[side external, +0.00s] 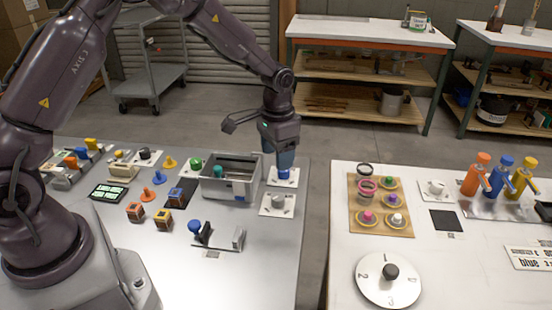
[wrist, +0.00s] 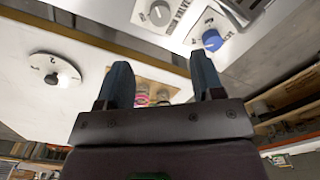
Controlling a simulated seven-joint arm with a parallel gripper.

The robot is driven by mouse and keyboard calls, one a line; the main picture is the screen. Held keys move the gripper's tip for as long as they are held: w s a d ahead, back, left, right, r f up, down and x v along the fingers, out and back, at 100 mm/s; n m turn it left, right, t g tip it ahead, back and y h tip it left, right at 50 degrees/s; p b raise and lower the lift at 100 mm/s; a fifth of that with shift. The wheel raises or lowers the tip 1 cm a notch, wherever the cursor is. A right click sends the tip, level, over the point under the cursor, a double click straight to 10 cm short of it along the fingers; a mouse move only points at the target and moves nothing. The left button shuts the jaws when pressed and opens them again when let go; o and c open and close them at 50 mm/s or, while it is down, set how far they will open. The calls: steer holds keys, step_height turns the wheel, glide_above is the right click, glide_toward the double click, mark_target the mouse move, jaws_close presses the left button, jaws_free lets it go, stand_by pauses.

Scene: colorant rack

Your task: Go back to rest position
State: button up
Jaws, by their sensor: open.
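My gripper (side external: 284,162) hangs fingers down at the right edge of the left table, in front of my arm. In the side view its tips are just above a blue knob (side external: 284,174) on a white plate; I cannot tell whether they touch it. In the wrist view the two blue-grey fingers (wrist: 160,72) are spread with nothing held between them. The blue knob (wrist: 211,40) shows there beyond the right finger, outside the gap. A grey knob (side external: 278,202) on its own plate is close by, and it also shows in the wrist view (wrist: 160,13).
A grey open bin (side external: 244,187) stands left of my gripper. Several small blocks and knobs cover the left table. Across a gap, the right table holds a wooden board (side external: 375,224), a white dial (side external: 388,286) and coloured dispensers (side external: 473,178). Shelving benches (side external: 370,33) stand behind.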

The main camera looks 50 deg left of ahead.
steer(key=s+d+r+n+t, duration=0.1)
steer(key=s+r+t, duration=0.4)
steer(key=s+r, duration=1.6)
steer(key=s+d, duration=0.1)
steer(key=s, duration=0.3)
steer(key=shift+d+r+n+t, duration=0.2)
steer(key=shift+d+n+t, duration=0.1)
steer(key=shift+n, duration=0.1)
steer(key=shift+a, duration=0.15)
stand_by(0.5)
